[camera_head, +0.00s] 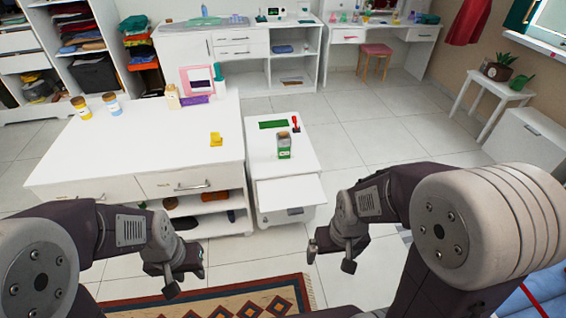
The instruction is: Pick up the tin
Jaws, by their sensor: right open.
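A green and clear container with a brown top (284,145), which may be the tin, stands upright on the small white cabinet (262,162). I cannot tell for sure that it is a tin. My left gripper (186,274) is low in front of the large white cabinet, empty, with its fingers apart. My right gripper (331,256) is open and empty, in front of and to the right of the small cabinet. Both grippers are well apart from the container.
A green mat (273,124) and a red-handled item (295,123) lie behind the container. The large white cabinet (135,150) holds two jars, a bottle (172,97), a pink frame and a yellow item (216,139). A drawer (290,193) juts from the small cabinet.

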